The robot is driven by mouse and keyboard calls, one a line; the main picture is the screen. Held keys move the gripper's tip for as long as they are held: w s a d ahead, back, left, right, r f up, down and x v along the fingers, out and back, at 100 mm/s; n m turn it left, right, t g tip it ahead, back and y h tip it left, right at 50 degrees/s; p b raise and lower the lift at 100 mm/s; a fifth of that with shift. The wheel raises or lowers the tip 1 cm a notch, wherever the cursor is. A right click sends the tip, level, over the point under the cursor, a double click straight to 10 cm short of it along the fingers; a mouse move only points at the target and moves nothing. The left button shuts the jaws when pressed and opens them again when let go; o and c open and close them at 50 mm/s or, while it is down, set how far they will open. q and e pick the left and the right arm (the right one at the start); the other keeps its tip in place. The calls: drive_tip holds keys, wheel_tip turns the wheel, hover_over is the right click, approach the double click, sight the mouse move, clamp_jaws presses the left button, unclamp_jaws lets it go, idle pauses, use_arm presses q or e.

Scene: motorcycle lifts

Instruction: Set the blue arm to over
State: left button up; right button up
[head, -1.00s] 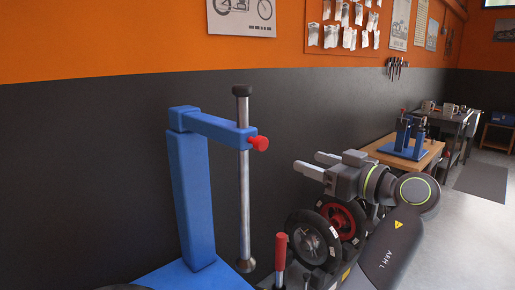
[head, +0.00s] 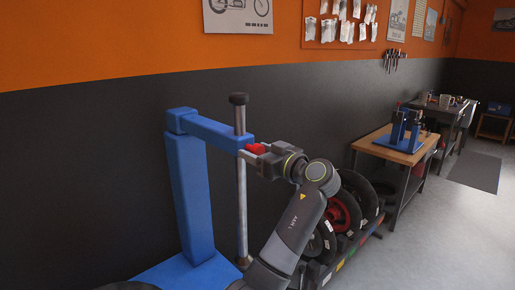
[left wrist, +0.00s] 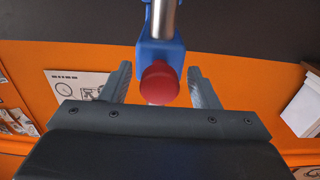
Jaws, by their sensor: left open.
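The blue arm (head: 208,128) reaches out level to the right from the top of a blue post (head: 190,195). A steel rod (head: 241,195) with a dark cap passes upright through its end. A red knob (head: 256,149) sticks out from that end. My left gripper (head: 250,153) is open at the knob. In the left wrist view the knob (left wrist: 160,82) lies between the two spread fingers of the gripper (left wrist: 160,86), with a gap on each side. The blue end (left wrist: 161,52) of the arm is just beyond it. My right gripper is not in view.
The blue base (head: 190,272) is below the post. Tyres (head: 345,212) stand low at the right, beyond my left arm. A wooden-topped table (head: 400,147) with a blue fixture is further back. The dark and orange wall runs behind the post.

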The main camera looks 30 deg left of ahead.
use_arm(q)
clamp_jaws()
idle(0.4)
